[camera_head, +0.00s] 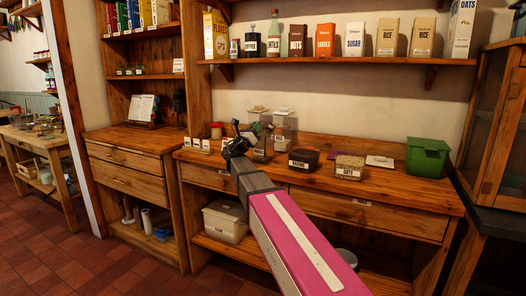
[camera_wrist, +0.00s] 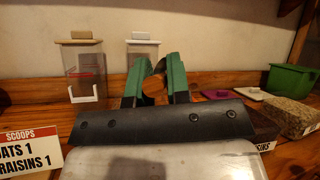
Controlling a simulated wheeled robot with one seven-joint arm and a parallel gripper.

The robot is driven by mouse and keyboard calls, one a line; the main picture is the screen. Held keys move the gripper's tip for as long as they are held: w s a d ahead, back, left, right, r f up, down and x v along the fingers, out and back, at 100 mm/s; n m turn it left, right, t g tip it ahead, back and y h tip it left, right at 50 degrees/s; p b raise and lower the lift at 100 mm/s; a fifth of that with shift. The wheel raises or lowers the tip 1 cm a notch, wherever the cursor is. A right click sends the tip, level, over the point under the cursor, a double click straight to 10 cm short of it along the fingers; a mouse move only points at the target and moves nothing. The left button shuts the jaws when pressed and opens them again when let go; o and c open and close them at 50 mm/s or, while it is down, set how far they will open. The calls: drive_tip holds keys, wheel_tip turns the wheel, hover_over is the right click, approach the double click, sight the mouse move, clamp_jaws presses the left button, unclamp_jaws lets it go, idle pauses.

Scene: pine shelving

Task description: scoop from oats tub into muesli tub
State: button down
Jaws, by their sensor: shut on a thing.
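The oats tub (camera_head: 349,167), pale and full of flakes, stands on the counter and also shows at the right in the wrist view (camera_wrist: 288,112). The dark raisins tub (camera_head: 303,160) is left of it; only part of its label shows in the wrist view. Two clear lidded containers (camera_wrist: 84,65) (camera_wrist: 142,62) stand against the back ledge. I cannot read a muesli label on any tub. My gripper (camera_head: 243,137), green-fingered in the wrist view (camera_wrist: 157,75), is above the counter's left part, shut on a small dark thing, mostly hidden and hard to identify.
A green bin (camera_head: 427,158) stands at the counter's right. A white lid (camera_head: 380,161) and a purple lid (camera_wrist: 217,94) lie behind the tubs. A scoops card (camera_wrist: 30,150) reads oats 1, raisins 1. A shelf (camera_head: 340,61) of packets hangs above.

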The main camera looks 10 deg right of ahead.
drive_tip(key=shift+w+a+f+n+t+y, duration=0.1)
drive_tip(key=shift+w+a+n+t+y, duration=0.1)
drive_tip(key=shift+n+t+y, duration=0.4)
drive_tip(key=shift+w+a+f+n+t+y, duration=0.1)
drive_tip(key=shift+a+n+t, duration=0.2)
drive_tip(key=shift+n, duration=0.55)
drive_tip(key=shift+w+a+n+t+y, duration=0.15)
drive_tip(key=shift+n+t+y, duration=0.15)
drive_tip(key=shift+n+t, duration=0.35)
drive_tip(key=shift+w+a+f+n+t+y, duration=0.15)
drive_tip(key=shift+n+t+y, duration=0.6)
drive_tip(key=shift+n, duration=0.65)
drive_tip(key=shift+a+f+n+t+y, duration=0.15)
drive_tip(key=shift+n+t+y, duration=0.35)
drive_tip(key=shift+n+y, duration=0.7)
drive_tip(key=shift+n+h, duration=0.3)
drive_tip(key=shift+h, duration=0.05)
drive_tip(key=shift+w+a+f+n+t+y, duration=0.15)
drive_tip(key=shift+n+t+y, duration=0.1)
drive_tip(key=shift+n+y, duration=0.5)
drive_tip(key=shift+s+d+f+n+t+y, duration=0.1)
drive_tip(key=shift+n+t+y, duration=0.3)
drive_tip(key=shift+n, duration=0.6)
drive_tip(key=shift+w+a+f+n+t+y, duration=0.1)
drive_tip(key=shift+f+n+t+y, duration=0.05)
drive_tip(key=shift+n+y, duration=0.65)
drive_tip(key=shift+n, duration=0.25)
